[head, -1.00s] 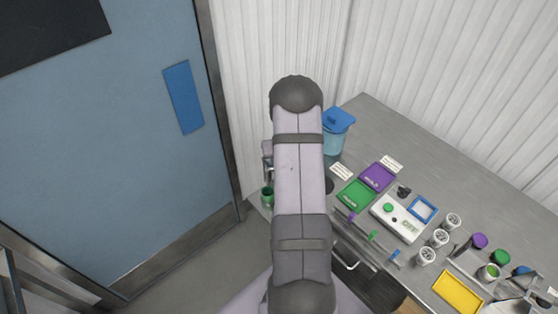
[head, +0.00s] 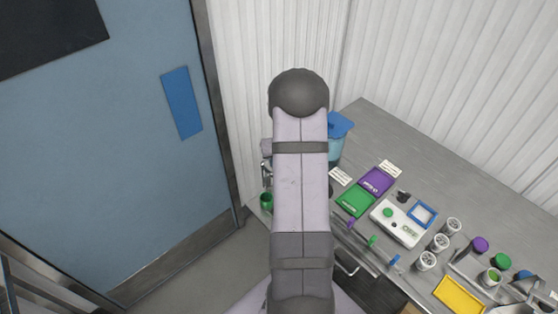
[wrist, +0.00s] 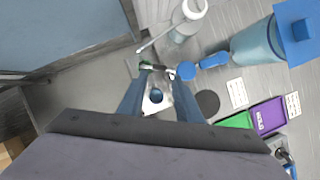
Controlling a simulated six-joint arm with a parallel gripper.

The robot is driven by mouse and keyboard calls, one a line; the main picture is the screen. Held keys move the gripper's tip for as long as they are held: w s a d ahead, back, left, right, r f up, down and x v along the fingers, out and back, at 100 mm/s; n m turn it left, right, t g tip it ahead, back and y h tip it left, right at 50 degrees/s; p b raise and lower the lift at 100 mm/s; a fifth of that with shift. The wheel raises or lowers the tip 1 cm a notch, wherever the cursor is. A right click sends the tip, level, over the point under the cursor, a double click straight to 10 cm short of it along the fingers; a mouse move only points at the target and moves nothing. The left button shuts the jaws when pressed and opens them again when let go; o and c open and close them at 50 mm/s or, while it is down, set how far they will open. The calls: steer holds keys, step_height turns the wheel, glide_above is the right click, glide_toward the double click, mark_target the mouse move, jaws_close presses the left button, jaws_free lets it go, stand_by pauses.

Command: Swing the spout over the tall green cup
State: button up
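A green cup (head: 266,202) shows just left of my arm in the head view. In the wrist view a small green patch (wrist: 147,64) near the fingertips may be its rim; most is hidden. A thin pale spout (wrist: 157,39) runs from a white round fitting (wrist: 192,10) down-left towards the green patch. My gripper (wrist: 158,71) has two blue-grey fingers pointing up the picture, just below the spout's end. Something dark and metallic lies between the tips, and I cannot tell whether they grip it. In the head view my arm hides the gripper.
A blue-lidded container (wrist: 258,42) stands right of the gripper, with a blue knob (wrist: 187,70) nearer the fingertips. Green (head: 355,201) and purple (head: 377,180) trays lie on the metal counter (head: 390,135). White cups and a scale (head: 398,222) are further right. A blue door is at left.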

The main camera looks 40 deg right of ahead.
steer(key=shift+t+h, duration=0.6)
steer(key=shift+t, duration=0.1)
steer(key=w+d+f+b, duration=0.1)
steer(key=b, duration=0.4)
steer(key=w+d+b, duration=0.1)
steer(key=w+b, duration=0.1)
steer(key=b, duration=0.3)
steer(key=shift+d+f, duration=0.3)
steer(key=shift+f, duration=0.1)
steer(key=r+n+b, duration=0.1)
steer(key=n, duration=0.3)
steer(key=r+n+b, duration=0.1)
steer(key=n, duration=0.4)
steer(key=r+n+b, duration=0.1)
steer(key=r+n, duration=0.1)
steer(key=n, duration=0.2)
steer(key=shift+s+a, duration=0.1)
steer(key=shift+a, duration=0.1)
steer(key=s+n, duration=0.1)
steer(key=n, duration=0.6)
steer(key=a+f+n+g+y, duration=0.1)
steer(key=n, duration=0.7)
steer(key=s+a+n, duration=0.1)
steer(key=n, duration=0.7)
steer(key=shift+s+a+f+g, duration=0.1)
steer(key=shift+s+f+g, duration=0.2)
steer(key=shift+s+f, duration=0.05)
